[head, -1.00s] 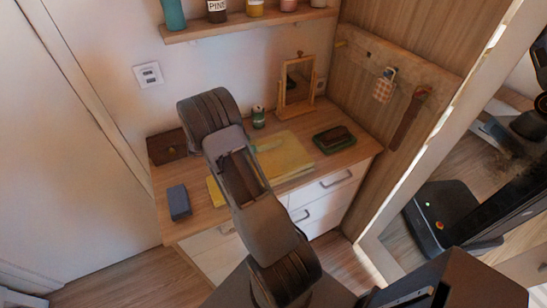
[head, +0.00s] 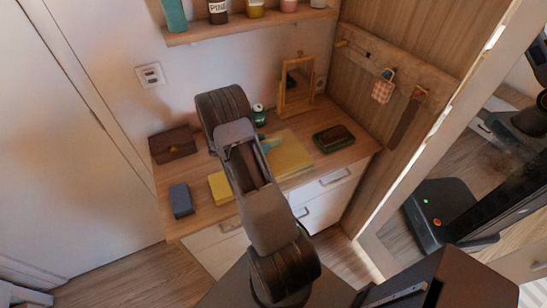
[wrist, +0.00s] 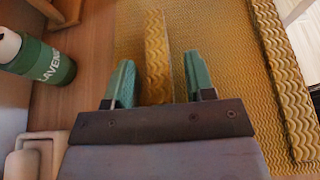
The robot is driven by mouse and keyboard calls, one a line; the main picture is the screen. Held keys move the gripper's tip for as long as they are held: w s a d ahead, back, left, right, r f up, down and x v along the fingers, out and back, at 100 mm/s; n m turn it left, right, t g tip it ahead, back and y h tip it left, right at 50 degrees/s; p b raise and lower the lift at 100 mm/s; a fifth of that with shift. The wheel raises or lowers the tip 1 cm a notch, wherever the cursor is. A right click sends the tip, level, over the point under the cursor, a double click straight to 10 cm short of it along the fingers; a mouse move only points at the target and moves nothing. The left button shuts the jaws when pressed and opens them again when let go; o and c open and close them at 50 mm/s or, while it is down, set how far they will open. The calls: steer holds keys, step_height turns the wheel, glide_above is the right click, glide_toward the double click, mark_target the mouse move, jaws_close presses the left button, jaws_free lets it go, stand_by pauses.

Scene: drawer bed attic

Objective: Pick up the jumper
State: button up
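The jumper (head: 290,152) is a yellow knitted piece lying folded flat on the desk. My arm covers its middle in the head view. In the wrist view its ribbed knit (wrist: 215,60) fills the space ahead, with a raised strip (wrist: 158,55) running between my fingertips. My gripper (wrist: 158,85) is open, with one green fingertip on each side of that strip. I cannot tell whether the fingertips touch the knit. In the head view my gripper is mostly hidden behind my arm, with a bit of teal fingertip showing.
A green lavender bottle (wrist: 40,60) stands close left of my gripper. A brown box (head: 173,145), a blue box (head: 180,200), a small mirror (head: 298,88) and a dark green tray (head: 320,144) share the desk (head: 215,222). A shelf (head: 245,25) hangs above.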

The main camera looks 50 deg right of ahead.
jaws_close()
steer(key=shift+r, duration=0.1)
stand_by(0.6)
